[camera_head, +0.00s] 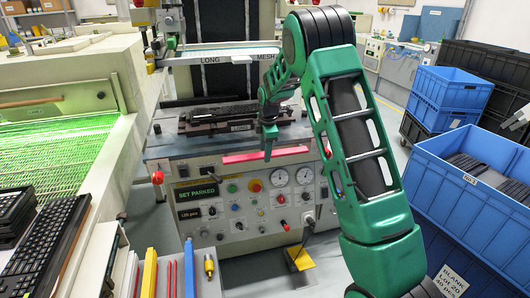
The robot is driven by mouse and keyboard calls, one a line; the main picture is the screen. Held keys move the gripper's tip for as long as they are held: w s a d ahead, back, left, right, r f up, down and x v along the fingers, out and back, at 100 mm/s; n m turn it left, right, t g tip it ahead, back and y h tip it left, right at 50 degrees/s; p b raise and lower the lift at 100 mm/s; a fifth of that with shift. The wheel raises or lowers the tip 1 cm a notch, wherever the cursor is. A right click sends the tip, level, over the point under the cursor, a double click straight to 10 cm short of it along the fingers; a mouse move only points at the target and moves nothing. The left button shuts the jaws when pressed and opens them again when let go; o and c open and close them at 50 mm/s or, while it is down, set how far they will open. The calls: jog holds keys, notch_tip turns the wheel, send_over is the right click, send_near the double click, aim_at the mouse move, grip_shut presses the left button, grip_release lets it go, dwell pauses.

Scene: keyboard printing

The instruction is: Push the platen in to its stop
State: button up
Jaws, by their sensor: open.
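The platen (190,131) is a dark flat bed on top of the printing press (225,190), with a black keyboard (235,110) lying in its fixture. A plate marked "LONG" faces front on it. A pink-red bar (255,156) runs along the front edge below the platen. My gripper (268,146) points down over the front edge, in front of the fixture's right part and close to the bar. It is open and holds nothing visible. I cannot tell whether its fingertips touch the bar or platen. My arm hides part of the press's right side.
A screen frame (215,58) marked "LONG MESH" hangs above the platen. A control panel (250,200) with knobs and gauges is below. A green-lit conveyor (60,155) and keyboards (45,245) are left. Blue crates (465,190) stand right.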

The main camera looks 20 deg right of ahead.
jog(key=v, duration=1)
jog(key=shift+r, duration=0.35)
jog(key=s+d+r+m, duration=0.2)
jog(key=s+m, duration=0.2)
jog(key=s, duration=0.4)
jog(key=s+d+r+m+g, duration=0.15)
jog(key=s+m, duration=0.25)
jog(key=s, duration=0.4)
jog(key=s+d+r+m+t, duration=0.1)
jog(key=s+d+r+m, duration=0.15)
jog(key=s, duration=0.55)
jog(key=s+a+f+m+g, duration=0.1)
jog(key=s+m, duration=0.5)
jog(key=s, duration=0.7)
jog(key=s+a+f+m+g, duration=0.1)
jog(key=s+m, duration=0.5)
jog(key=s, duration=0.7)
notch_tip(320, 180, down, 2)
jog(key=shift+s+a+f+y, duration=0.25)
jog(key=shift+a+y, duration=0.05)
jog(key=shift+a, duration=0.35)
